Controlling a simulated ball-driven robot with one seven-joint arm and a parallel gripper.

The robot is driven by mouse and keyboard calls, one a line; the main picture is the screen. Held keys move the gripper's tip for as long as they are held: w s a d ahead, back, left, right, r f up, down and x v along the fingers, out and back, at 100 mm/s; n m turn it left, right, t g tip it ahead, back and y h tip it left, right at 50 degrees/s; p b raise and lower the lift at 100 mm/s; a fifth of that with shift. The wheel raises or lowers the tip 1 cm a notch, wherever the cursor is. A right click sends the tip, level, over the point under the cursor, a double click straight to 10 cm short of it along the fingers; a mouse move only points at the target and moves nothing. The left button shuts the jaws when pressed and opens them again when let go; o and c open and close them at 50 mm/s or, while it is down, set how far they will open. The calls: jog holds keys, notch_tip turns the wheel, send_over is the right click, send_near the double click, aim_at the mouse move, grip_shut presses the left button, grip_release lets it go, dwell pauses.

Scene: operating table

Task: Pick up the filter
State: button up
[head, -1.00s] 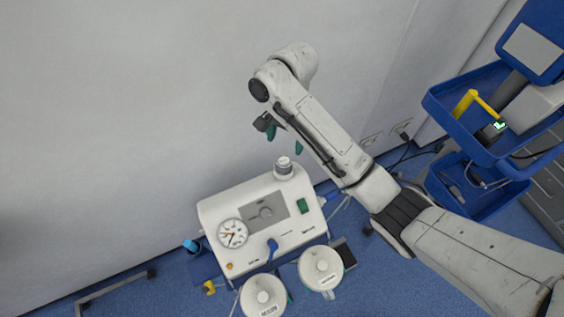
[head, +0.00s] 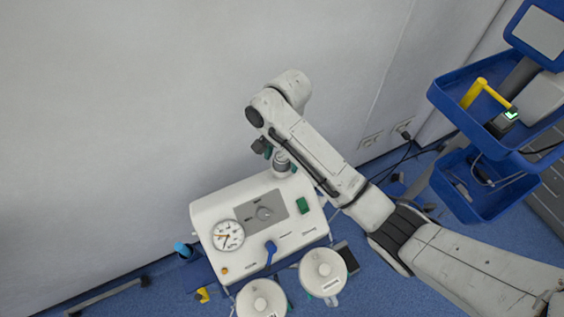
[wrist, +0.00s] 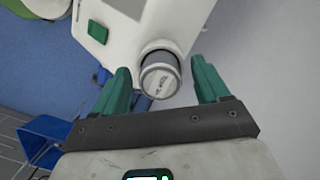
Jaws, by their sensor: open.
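The filter (wrist: 160,80) is a short white and grey cylinder standing on top of the white suction machine (head: 205,208). In the head view the filter (head: 282,166) shows at the machine's back edge, partly covered by my gripper (head: 279,158). In the wrist view my gripper (wrist: 164,92) has its two green fingers apart, one on each side of the filter. The filter lies between or just beyond the fingertips, with a gap on both sides. I cannot tell exactly how deep it sits between them.
Two white-lidded canisters (head: 322,271) stand at the machine's front. A blue cart tray (head: 449,103) with a yellow item is at the right. The pale wall (head: 120,120) rises close behind the machine. Blue floor lies around it.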

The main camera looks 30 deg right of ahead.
jog(key=c, duration=1.1)
jog(key=shift+r, duration=0.15)
